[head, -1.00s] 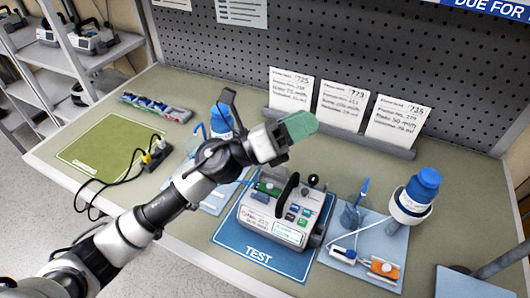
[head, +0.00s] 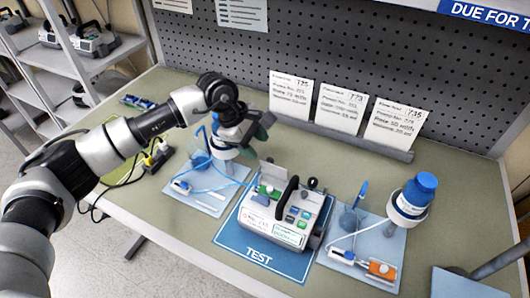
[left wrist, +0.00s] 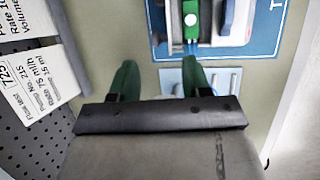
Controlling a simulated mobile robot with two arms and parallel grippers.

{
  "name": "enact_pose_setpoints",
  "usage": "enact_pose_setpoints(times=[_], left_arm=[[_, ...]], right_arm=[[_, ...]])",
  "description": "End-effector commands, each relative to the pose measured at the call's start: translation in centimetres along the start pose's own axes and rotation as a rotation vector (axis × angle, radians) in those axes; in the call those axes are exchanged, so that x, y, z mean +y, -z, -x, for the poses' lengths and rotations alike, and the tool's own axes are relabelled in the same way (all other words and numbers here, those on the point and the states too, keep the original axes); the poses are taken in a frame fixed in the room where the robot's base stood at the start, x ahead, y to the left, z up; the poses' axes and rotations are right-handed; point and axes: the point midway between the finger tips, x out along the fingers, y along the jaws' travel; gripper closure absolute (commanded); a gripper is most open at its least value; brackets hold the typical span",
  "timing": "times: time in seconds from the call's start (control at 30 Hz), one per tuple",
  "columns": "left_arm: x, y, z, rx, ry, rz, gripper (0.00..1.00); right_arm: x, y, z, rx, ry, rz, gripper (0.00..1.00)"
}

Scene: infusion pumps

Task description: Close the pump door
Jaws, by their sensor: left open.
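The infusion pump (head: 275,222) stands on the blue TEST mat (head: 257,256) in the head view, with a black handle on top. A grey flap, which looks like the pump door (head: 271,173), stands up at its back left beside a green part. My left gripper (head: 254,136) is open and empty, above and behind the pump's left side, apart from it. In the left wrist view, its two green fingers (left wrist: 157,80) are spread, with part of the pump (left wrist: 232,20) beyond them at the top. My right gripper is not in view.
Bottles on stands flank the pump, the right one (head: 410,198) with a blue cap. Trays (head: 205,195) with tubing lie on both sides. Cards (head: 342,108) lean at the back before the pegboard (head: 345,50). A power strip (head: 158,158) with black cables lies left.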

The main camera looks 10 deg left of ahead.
Motion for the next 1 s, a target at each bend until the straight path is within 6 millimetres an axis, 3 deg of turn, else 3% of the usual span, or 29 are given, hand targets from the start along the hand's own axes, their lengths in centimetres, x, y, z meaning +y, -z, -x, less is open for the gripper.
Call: enact_pose_setpoints(times=[0.3, 0.7, 1.0], left_arm=[[0.0, -0.2, -4.7, -0.003, 0.001, 0.0, 0.52], [0.0, -0.1, -5.6, -0.002, -0.001, 0.001, 0.52], [0.0, -0.1, -5.6, -0.002, -0.001, 0.001, 0.97]], right_arm=[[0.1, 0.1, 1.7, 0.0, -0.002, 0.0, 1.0], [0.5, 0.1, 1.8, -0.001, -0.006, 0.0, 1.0], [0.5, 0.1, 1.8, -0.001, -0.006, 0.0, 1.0]])
